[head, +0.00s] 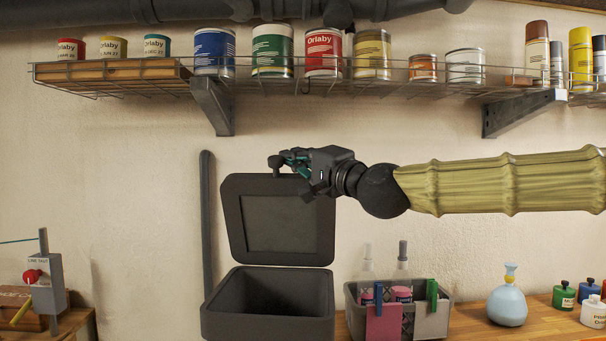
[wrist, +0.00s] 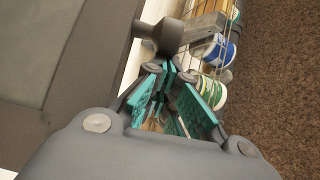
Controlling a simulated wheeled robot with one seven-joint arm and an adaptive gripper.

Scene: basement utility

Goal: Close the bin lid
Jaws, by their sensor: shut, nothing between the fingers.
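The dark grey bin (head: 267,329) stands at the lower middle of the head view. Its lid (head: 232,213) is open and stands nearly upright at the back of the bin, with its recessed inner face toward me. A small knob (head: 275,162) shows at the lid's top edge; in the wrist view the knob (wrist: 165,36) is just beyond my fingertips. My gripper (head: 287,159) is at the lid's top edge, shut and empty, its teal finger pads together. In the wrist view the lid (wrist: 65,50) fills the left side. Whether the fingers touch the knob I cannot tell.
A wire shelf (head: 440,87) with several cans runs along the wall above my gripper. A grey caddy (head: 350,312) with bottles stands right of the bin. A light blue bottle (head: 507,305) stands further right on the wooden counter (head: 545,325).

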